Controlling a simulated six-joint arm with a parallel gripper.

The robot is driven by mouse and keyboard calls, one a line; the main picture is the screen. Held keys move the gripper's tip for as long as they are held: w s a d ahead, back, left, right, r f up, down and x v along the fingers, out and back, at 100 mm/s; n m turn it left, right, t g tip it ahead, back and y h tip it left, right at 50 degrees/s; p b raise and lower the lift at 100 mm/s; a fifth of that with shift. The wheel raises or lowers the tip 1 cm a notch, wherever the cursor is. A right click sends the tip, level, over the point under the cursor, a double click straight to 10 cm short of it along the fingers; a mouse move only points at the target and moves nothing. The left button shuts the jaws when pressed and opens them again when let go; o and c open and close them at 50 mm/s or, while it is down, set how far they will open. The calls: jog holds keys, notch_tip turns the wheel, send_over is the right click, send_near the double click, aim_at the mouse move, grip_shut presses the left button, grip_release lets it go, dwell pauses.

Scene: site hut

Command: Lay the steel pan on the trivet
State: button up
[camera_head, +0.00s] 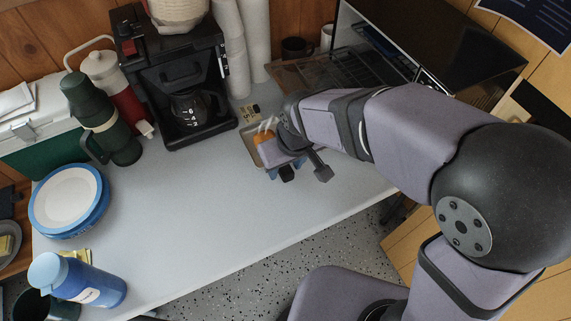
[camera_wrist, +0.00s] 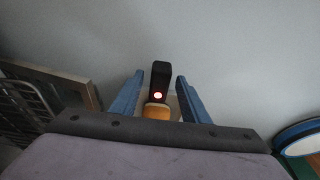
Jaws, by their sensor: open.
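My gripper (camera_head: 290,168) is over the middle of the grey counter, near its back. In the wrist view its blue fingers (camera_wrist: 160,79) stand apart. A black block with a small red light (camera_wrist: 161,76) shows between them; I cannot tell whether it is touched. A shallow, pale-rimmed tray (camera_head: 248,150), possibly the steel pan, lies behind the gripper, mostly hidden by it. An orange thing (camera_head: 267,150) shows at the tray beside the gripper, and an orange piece (camera_wrist: 156,111) also shows in the wrist view. I cannot pick out the trivet with certainty.
A black coffee maker (camera_head: 170,75) stands behind left, and an oven with a wire rack (camera_head: 358,68) behind right. Stacked plates (camera_head: 65,200), a green flask (camera_head: 100,125) and a blue bottle (camera_head: 80,282) stand at left. The front middle of the counter (camera_head: 215,225) is clear.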

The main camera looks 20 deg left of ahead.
jog(key=v, duration=1.2)
jog(key=shift+p, duration=0.45)
jog(key=w+d+f+m+h, duration=0.15)
jog(key=d+f+m, duration=0.35)
jog(key=d, duration=0.8)
jog(key=s+d+f+m+g, duration=0.1)
jog(key=s+d+f+m, duration=0.1)
jog(key=d+f, duration=0.2)
jog(key=s+d+f+m+g, duration=0.1)
jog(key=s+d+f+m, duration=0.1)
jog(key=d, duration=0.7)
notch_tip(320, 180, down, 2)
jog(key=shift+s+d+f, duration=0.1)
jog(key=shift+s+d, duration=0.1)
jog(key=shift+s, duration=0.55)
jog(key=shift+h, duration=0.25)
notch_tip(320, 180, up, 14)
jog(key=p, duration=1.4)
